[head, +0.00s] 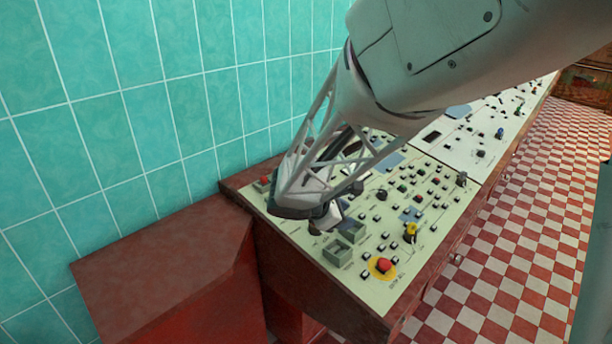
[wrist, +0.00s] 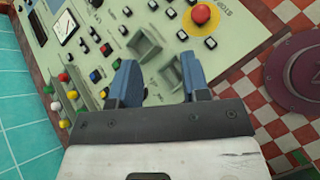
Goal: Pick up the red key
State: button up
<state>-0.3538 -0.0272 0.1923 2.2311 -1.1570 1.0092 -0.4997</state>
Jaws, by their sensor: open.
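I cannot make out a separate red key for certain. A small red piece (head: 265,180) sits at the console's back left corner in the head view. In the wrist view a red cap (wrist: 63,77) and a small red button (wrist: 106,49) show on the panel. A large red mushroom button (head: 384,265) on a yellow disc also shows in the wrist view (wrist: 201,14). My gripper (head: 325,217) is over the near left part of the console, partly hidden by its own housing.
The pale control panel (head: 365,285) carries several knobs and switches. Two grey square-rimmed boxes (head: 337,252) stand by my gripper. Teal tiled wall (head: 110,110) is behind, and a red-brown box (head: 165,270) at left.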

jog(key=w+a+f+n+t, duration=0.1)
jog(key=w+a+f+n, duration=0.1)
jog(key=w+a, duration=0.1)
jog(key=w+a+f+n+t, duration=0.1)
jog(key=w+a+f+n, duration=0.1)
jog(key=w+a+n, duration=0.1)
jog(key=w+a+f+n+t, duration=0.2)
jog(key=w+a+f+n, duration=0.1)
jog(key=a, duration=0.2)
jog(key=shift+d, duration=0.1)
jog(key=shift+x, duration=1.3)
jog(key=shift+d, duration=0.1)
jog(key=shift+x, duration=2.55)
jog(key=shift+s+f, duration=0.1)
jog(key=shift+c, duration=0.3)
grip_shut()
